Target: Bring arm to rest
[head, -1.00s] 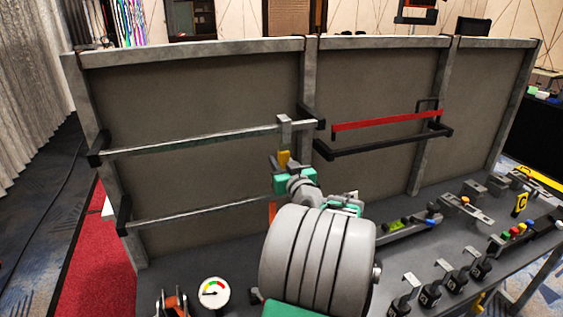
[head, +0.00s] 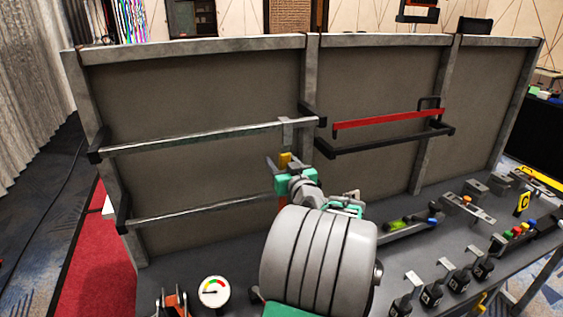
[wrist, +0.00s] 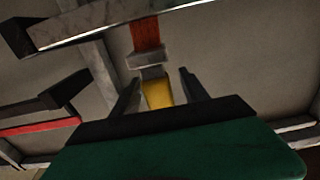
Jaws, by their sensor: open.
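My gripper (head: 284,162) is open in front of the panel, just below the upper grey rail (head: 200,136) near its right end. In the wrist view its two dark fingers (wrist: 160,82) stand apart. A yellow piece (wrist: 158,93) shows between them; I cannot tell whether the fingers touch it. The yellow piece also shows in the head view (head: 285,158). My arm's round grey link hides part of the desk.
A red bar (head: 388,120) and a black bracket (head: 385,145) are to the right on the panel. A lower grey rail (head: 200,209) runs at left. The desk holds a gauge (head: 214,291), several black levers (head: 432,293) and coloured buttons (head: 516,231).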

